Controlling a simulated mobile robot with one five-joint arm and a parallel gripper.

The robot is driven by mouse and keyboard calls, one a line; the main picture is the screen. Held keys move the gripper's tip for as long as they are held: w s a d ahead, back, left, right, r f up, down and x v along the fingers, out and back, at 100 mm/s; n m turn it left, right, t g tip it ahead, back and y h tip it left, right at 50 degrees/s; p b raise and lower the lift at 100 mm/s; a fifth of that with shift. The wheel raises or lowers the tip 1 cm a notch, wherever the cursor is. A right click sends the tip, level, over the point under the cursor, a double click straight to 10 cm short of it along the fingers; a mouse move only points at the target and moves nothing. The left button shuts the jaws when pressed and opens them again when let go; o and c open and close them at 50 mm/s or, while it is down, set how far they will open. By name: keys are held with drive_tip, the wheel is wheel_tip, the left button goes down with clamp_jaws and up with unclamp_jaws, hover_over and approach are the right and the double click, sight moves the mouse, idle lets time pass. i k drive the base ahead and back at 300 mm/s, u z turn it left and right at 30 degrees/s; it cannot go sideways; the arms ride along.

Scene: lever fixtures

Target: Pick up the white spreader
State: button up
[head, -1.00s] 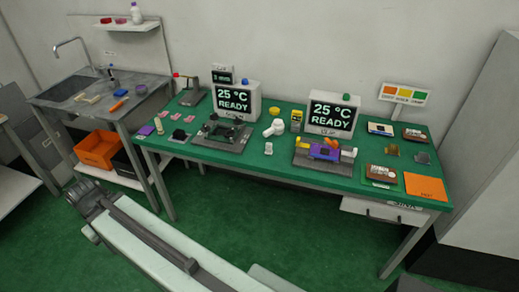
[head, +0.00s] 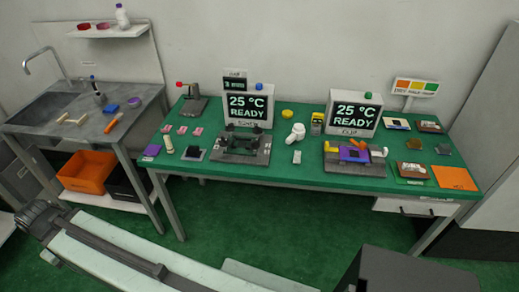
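Pale pieces lie on the grey sink bench at the left of the head view, one cream piece (head: 75,119) among them. A white rounded piece (head: 295,133) and a small white block (head: 297,157) are on the green table, between the two display units. I cannot tell which of these, if any, is the white spreader. My arm crosses the bottom left, well in front of the benches and apart from them. I cannot make out my gripper's fingers.
The green table (head: 215,182) holds a black fixture (head: 240,146), a purple-and-orange fixture (head: 354,155) and an orange sheet (head: 455,178). An orange bin (head: 86,172) sits below the sink bench. Green floor lies open before the table.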

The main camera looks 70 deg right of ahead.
sight(297, 154)
drive_tip(key=i, duration=0.95)
drive_tip(key=z, duration=1.5)
